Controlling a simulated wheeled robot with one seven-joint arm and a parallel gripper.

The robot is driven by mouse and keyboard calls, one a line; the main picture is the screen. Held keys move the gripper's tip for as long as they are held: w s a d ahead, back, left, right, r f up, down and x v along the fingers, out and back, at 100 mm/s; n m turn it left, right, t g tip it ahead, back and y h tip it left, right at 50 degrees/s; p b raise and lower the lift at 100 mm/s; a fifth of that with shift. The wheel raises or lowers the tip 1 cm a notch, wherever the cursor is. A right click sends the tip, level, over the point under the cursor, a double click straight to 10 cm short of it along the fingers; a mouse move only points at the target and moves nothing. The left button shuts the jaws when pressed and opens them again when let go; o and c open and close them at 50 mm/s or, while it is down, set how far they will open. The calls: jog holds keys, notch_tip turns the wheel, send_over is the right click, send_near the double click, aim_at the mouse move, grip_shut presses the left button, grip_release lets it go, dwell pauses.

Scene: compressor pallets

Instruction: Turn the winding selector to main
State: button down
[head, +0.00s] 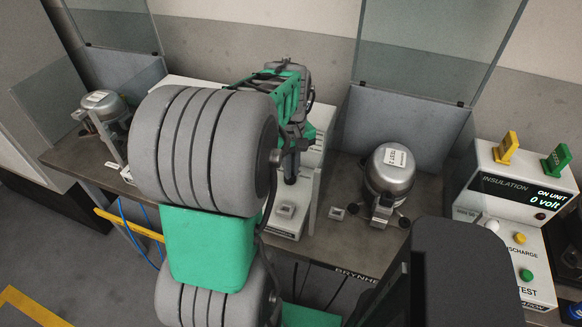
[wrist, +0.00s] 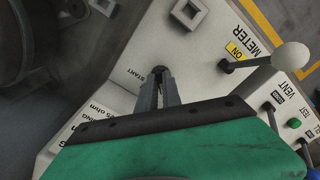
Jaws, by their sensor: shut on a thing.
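In the wrist view a white instrument panel (wrist: 125,55) carries the printed words START, METER and VENT. My gripper (wrist: 160,76) is shut on a small dark knob, the winding selector (wrist: 158,70), just beside the word START. The fingers hide most of the knob, so its pointer direction cannot be told. A partly covered label ending in "ohm" lies at the panel's lower left. In the head view my gripper (head: 290,178) reaches down to the white instrument (head: 315,160), and my arm hides much of it.
Compressors stand at right (head: 389,172) and left (head: 103,103) on the bench. An insulation tester (head: 490,200) stands at far right. Glass screens rise behind.

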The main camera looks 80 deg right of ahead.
jog(key=shift+m, duration=0.3)
jog(key=m+p, duration=0.1)
jog(key=m, duration=0.3)
jog(key=shift+w+r+m, duration=0.1)
jog(key=shift+m, duration=0.2)
jog(key=shift+w+m, duration=0.1)
jog(key=shift+m, duration=2.1)
jog(key=c, duration=1.5)
grip_release()
notch_tip(320, 180, up, 8)
jog(key=shift+f, duration=0.15)
